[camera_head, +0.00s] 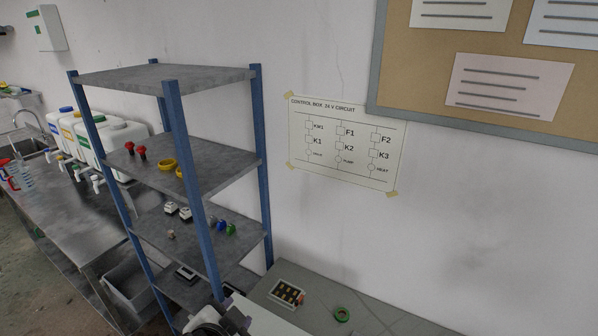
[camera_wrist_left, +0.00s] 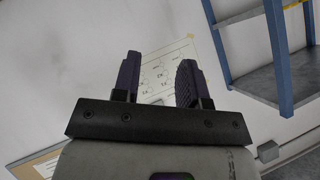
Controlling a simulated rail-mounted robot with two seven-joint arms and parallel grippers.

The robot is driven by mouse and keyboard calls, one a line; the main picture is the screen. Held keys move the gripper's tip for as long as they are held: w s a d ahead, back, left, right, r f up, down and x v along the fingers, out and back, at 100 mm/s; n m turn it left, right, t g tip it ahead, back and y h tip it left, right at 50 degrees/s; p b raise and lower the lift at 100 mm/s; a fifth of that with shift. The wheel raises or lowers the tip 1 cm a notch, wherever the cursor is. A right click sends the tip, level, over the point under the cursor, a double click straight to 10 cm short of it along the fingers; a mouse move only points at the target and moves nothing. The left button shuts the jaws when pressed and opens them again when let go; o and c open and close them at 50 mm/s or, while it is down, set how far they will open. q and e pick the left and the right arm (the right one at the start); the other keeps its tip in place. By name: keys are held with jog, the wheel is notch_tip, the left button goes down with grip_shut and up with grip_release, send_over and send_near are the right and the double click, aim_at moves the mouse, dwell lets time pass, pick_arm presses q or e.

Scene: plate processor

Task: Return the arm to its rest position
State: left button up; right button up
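My left gripper (camera_wrist_left: 158,78) shows in the left wrist view. Its two dark fingers stand apart with nothing between them, so it is open and empty. Behind the fingers is the white wall with the circuit diagram sheet (camera_wrist_left: 163,62), which also shows in the head view (camera_head: 345,140). I cannot make out the left gripper clearly in the head view; only a white and dark part shows at the bottom edge, and I cannot tell what it is. My right gripper is in neither view.
A blue-posted shelf (camera_head: 165,75) with grey boards holds small parts; it also shows in the wrist view (camera_wrist_left: 275,75). A grey table (camera_head: 370,318) carries a small component tray (camera_head: 287,293) and green tape (camera_head: 342,314). A steel bench (camera_head: 65,210) with white canisters stands left.

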pick_arm(q)
jog(key=s+a+f+n+g+p, duration=0.2)
jog(key=s+f, duration=0.4)
jog(key=s, duration=0.4)
jog(key=s+a+f+n+g+y+p, duration=0.1)
jog(key=s+a+f+n+g+p, duration=0.1)
jog(key=s+f, duration=0.5)
jog(key=s+a+f+n+g+p, duration=0.2)
jog(key=s+a+f, duration=0.3)
jog(key=s, duration=0.9)
jog(key=shift+a+f+n+g+y, duration=0.2)
jog(key=shift+f+n+g+y, duration=0.1)
jog(key=shift+f+n+g, duration=0.5)
jog(key=shift+r, duration=0.1)
